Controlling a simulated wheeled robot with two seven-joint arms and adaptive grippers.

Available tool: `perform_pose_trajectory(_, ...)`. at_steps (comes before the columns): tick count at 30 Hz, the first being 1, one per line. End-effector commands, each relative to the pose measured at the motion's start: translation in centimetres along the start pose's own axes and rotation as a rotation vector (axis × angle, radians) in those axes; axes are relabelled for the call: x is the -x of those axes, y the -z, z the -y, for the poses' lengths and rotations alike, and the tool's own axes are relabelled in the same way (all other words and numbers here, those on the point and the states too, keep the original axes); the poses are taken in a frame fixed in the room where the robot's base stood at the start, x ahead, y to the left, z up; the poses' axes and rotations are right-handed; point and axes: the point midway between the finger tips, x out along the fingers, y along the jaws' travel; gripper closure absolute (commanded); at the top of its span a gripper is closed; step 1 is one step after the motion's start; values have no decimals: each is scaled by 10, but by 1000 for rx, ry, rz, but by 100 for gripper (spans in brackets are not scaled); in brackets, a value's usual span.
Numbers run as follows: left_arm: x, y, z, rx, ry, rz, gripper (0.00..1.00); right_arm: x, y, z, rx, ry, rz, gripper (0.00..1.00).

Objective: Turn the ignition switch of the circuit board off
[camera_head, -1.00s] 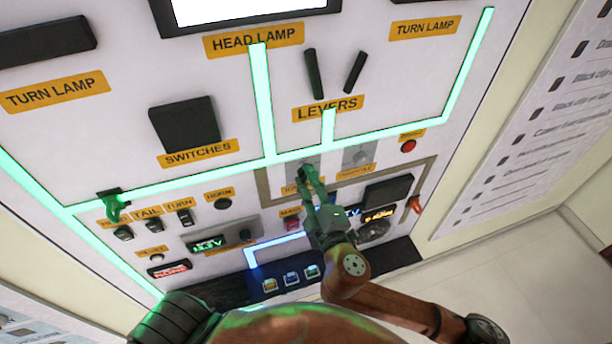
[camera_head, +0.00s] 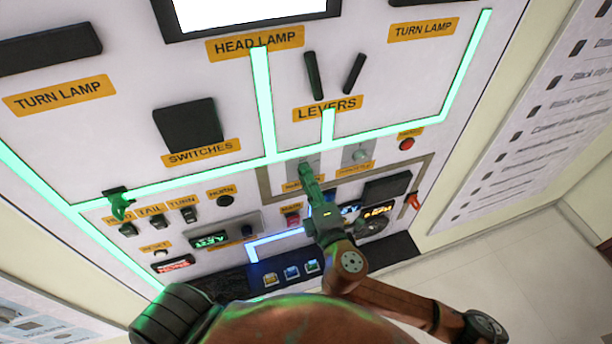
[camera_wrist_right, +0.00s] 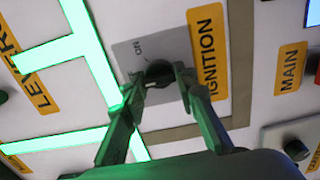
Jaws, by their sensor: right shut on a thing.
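The ignition switch (camera_wrist_right: 158,70) is a dark round knob on a grey plate, beside an orange IGNITION label (camera_wrist_right: 207,55) in the right wrist view. An "ON" mark shows on the plate. My right gripper (camera_wrist_right: 160,80) has its two fingers on either side of the knob and is shut on it. In the head view my right gripper (camera_head: 307,172) reaches up to the grey ignition plate and hides the knob. The circuit board (camera_head: 80,140) is a white upright panel with green lit lines. My left gripper is not clearly seen.
A red button (camera_head: 407,144) and another grey switch plate (camera_head: 358,154) are right of my gripper. The MAIN switch (camera_head: 292,220) is below left. A green lever (camera_head: 120,205) and several small switches are at the left. Blue and green lines are lit.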

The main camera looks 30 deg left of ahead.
Motion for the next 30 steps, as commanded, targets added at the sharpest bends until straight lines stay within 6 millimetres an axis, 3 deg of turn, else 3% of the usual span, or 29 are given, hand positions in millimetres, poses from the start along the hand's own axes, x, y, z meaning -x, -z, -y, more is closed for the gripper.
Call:
perform_pose_trajectory(7, 0, 0, 0, 0, 0, 0, 55, 0, 0, 1, 2, 1, 1, 98)
perform_pose_trajectory(8, 0, 0, 0, 0, 0, 0, 55, 0, 0, 1, 2, 1, 1, 72)
perform_pose_trajectory(14, 0, 0, 0, 0, 0, 0, 55, 0, 0, 0, 1, 1, 1, 58)
perform_pose_trajectory(23, 0, -1, 1, 1, 1, 1, 55, 2, 0, 0, 0, 1, 0, 58)
perform_pose_trajectory(30, 0, 0, 0, 0, 1, 0, 55, 33, 0, 1, -3, 2, -1, 58)
